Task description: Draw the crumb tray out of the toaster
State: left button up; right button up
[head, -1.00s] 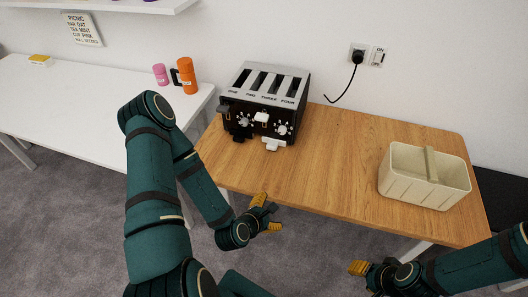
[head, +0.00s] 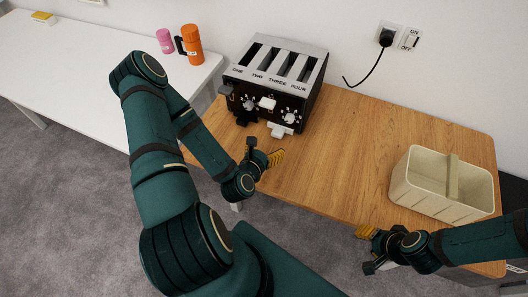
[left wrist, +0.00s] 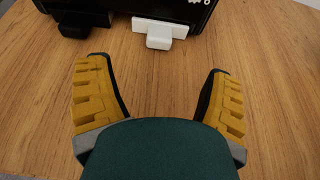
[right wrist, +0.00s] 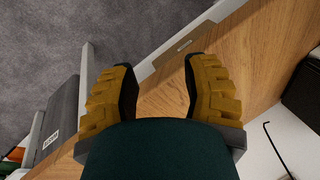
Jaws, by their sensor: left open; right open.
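The black toaster (head: 262,94) with a silver top stands at the back left of the wooden table, its slots labelled ONE to FOUR. Low on its front, a black tab (head: 245,118) and a white tab (head: 279,129) stick out; I take them for tray handles. My left gripper (head: 264,152) is open and empty in front of the toaster. In the left wrist view the white tab (left wrist: 159,38) lies ahead between the fingers, apart from them, and the black tab (left wrist: 82,22) is further left. My right gripper (head: 366,250) is open and empty by the table's front edge.
A cream basket (head: 414,193) with a handle stands on the table's right. The toaster's front has dials and levers. A black plug (head: 386,38) with a cord is in the wall socket. The wooden table (head: 335,165) is bare between toaster and basket. A white table (head: 90,65) stands left.

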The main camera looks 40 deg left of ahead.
aim_at(278, 131)
pick_arm(q)
jog(key=b+x, duration=0.6)
jog(key=b, duration=0.1)
jog(key=shift+w+f, duration=0.25)
jog(key=shift+f, duration=0.05)
jog(key=x, duration=0.3)
jog(key=shift+w, duration=0.35)
jog(key=shift+x, duration=0.8)
jog(key=shift+a, duration=0.1)
grip_shut()
